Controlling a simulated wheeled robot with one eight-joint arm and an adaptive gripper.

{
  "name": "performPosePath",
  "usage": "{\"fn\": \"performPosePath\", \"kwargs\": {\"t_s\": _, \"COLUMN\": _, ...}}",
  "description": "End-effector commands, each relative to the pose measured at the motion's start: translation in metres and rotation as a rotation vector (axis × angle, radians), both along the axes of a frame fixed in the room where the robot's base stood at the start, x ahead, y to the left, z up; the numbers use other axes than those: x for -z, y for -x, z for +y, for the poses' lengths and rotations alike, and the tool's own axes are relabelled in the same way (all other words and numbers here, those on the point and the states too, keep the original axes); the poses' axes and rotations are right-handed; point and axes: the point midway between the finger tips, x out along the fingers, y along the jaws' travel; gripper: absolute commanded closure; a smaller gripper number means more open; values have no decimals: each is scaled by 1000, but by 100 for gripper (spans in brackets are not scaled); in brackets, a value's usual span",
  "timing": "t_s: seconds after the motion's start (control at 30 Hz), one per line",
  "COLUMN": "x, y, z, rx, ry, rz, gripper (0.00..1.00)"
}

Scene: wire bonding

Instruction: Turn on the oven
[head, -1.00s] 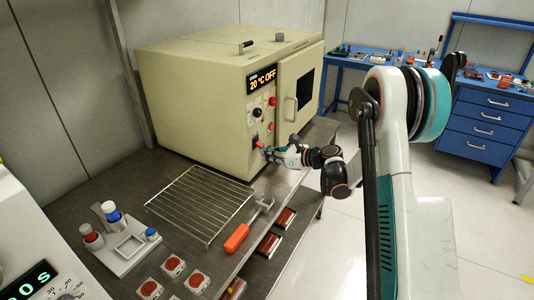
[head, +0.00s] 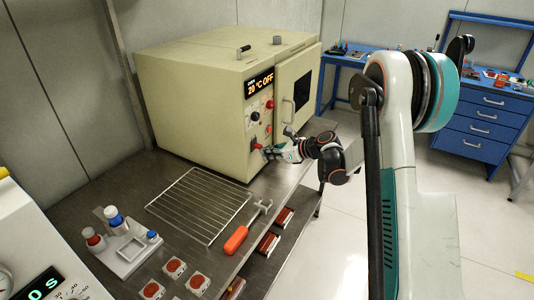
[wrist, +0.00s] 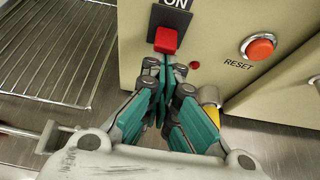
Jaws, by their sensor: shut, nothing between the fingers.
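The beige oven (head: 195,105) stands on the metal bench, and its display (head: 259,82) reads 20 °C OFF. A red switch (head: 256,146) is low on its front panel. In the wrist view the red switch (wrist: 166,40) sits in a black housing below the word ON and sticks out towards me. My gripper (head: 267,153) is at the lower front panel, beside the switch. In the wrist view my gripper (wrist: 165,66) is shut and empty, with its fingertips just below the switch. I cannot tell whether they touch it.
A round red RESET button (wrist: 259,47) is right of the switch. A wire rack (head: 200,204) and an orange-handled tool (head: 237,239) lie on the bench before the oven. A bottle holder (head: 130,252) stands front left. The oven door (head: 296,92) has a protruding handle.

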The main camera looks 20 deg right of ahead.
Motion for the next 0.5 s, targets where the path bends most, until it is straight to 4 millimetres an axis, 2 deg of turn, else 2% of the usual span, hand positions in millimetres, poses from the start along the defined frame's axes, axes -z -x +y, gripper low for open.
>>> {"fn": "performPosePath", "kwargs": {"t_s": 0.03, "x": -6, "y": 0, "z": 1, "rx": -3, "ry": 22, "rz": 21, "gripper": 100}}
{"fn": "performPosePath", "kwargs": {"t_s": 0.23, "x": -15, "y": 2, "z": 0, "rx": -3, "ry": 116, "rz": 116, "gripper": 100}}
{"fn": "performPosePath", "kwargs": {"t_s": 0.5, "x": -15, "y": 2, "z": -1, "rx": -1, "ry": 164, "rz": 165, "gripper": 100}}
